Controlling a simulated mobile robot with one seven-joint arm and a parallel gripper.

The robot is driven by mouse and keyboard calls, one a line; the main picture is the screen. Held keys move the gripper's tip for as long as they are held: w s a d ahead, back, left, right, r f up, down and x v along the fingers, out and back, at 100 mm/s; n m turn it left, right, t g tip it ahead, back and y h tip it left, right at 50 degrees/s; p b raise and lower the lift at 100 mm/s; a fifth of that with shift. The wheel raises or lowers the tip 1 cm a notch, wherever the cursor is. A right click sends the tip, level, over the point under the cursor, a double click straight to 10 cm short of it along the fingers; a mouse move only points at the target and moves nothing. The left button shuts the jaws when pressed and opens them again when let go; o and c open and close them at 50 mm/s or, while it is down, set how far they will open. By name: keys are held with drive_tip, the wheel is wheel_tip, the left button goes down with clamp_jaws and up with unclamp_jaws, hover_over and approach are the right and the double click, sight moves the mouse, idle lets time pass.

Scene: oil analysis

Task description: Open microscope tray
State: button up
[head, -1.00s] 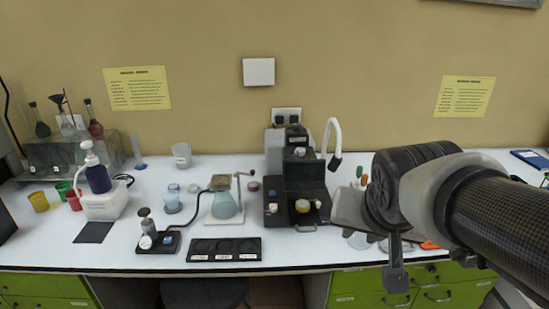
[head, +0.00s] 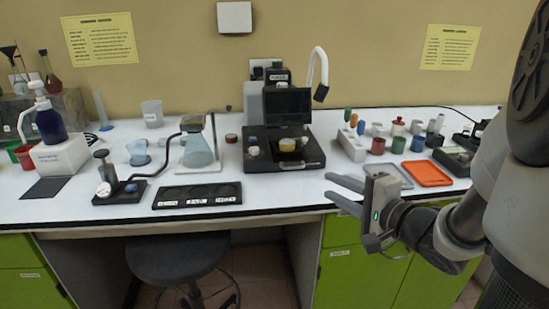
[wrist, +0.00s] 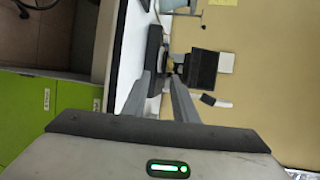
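The black microscope (head: 286,105) stands on the white bench near the middle of the head view. Its low black base (head: 309,156) carries a yellow round piece (head: 287,145) at the front. I cannot tell a separate tray or whether one is open. My gripper (head: 328,185) is open and empty in front of the bench's front edge, to the right of and nearer than the microscope. Its fingers point left, apart from everything. In the wrist view the microscope (wrist: 203,70) appears sideways beyond my open gripper (wrist: 161,75).
A black slotted tray (head: 197,195) lies at the bench's front edge, left of the microscope. A flask on a stand (head: 197,152) is behind it. An orange tray (head: 427,173) and several coloured containers stand to the right. A stool (head: 175,258) is below. Bench in front of the microscope is clear.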

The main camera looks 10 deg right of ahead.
sight(294, 168)
drive_tip(key=x, duration=1.7)
drive_tip(key=shift+a, duration=0.1)
clamp_jaws()
